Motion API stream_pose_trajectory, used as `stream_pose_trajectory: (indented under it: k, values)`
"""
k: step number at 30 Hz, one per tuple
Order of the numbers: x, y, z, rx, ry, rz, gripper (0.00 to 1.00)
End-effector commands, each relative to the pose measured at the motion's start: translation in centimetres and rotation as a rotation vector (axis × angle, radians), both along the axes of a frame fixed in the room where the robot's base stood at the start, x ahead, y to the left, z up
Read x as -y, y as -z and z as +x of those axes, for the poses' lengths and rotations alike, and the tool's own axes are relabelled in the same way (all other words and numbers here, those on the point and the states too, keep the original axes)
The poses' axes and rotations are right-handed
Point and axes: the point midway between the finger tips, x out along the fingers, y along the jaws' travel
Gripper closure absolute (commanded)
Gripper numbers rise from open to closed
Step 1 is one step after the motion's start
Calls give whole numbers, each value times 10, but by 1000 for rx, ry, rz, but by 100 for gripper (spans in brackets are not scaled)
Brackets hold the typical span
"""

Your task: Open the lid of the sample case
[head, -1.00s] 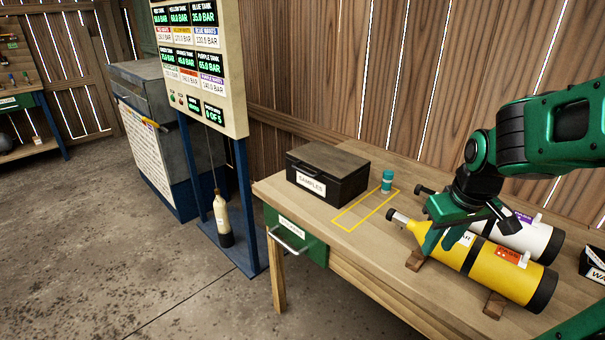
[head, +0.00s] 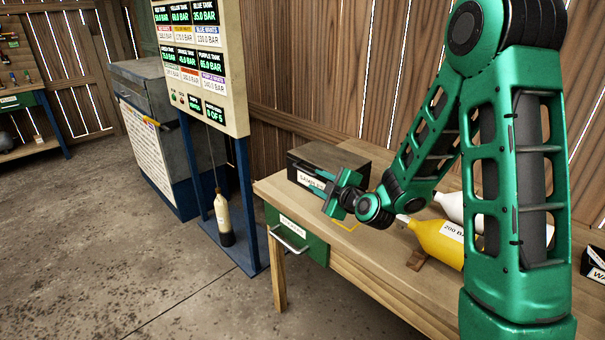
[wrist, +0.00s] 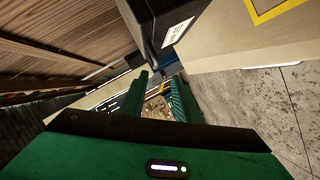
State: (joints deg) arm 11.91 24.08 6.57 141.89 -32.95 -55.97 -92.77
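The sample case (head: 338,155) is a dark box with a brown lid top and a white label, standing on the workbench. Its lid looks shut. My gripper (head: 316,188) is in front of the case and hides part of its front and label. In the wrist view the case (wrist: 158,20) and its label are at the top, just beyond the fingers. The two green fingers of my gripper (wrist: 160,88) are apart with nothing seen between them. I cannot tell whether a finger touches the case.
The workbench (head: 385,282) has a green drawer (head: 292,234) below the case. A yellow cylinder (head: 436,238) and a white cylinder (head: 450,207) lie to the right, partly behind my arm. A yellow outline (wrist: 282,8) marks the bench top. A gauge board (head: 200,70) stands at left.

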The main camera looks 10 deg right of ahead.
Motion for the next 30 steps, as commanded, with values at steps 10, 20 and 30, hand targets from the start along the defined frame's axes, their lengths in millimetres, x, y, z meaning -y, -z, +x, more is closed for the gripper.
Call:
stream_pose_trajectory:
  k: [10,20,30]
  values:
    - [-6,2,23,45,7,-16,71]
    - [-17,15,78,43,9,-15,71]
    - [-23,21,107,43,10,-15,71]
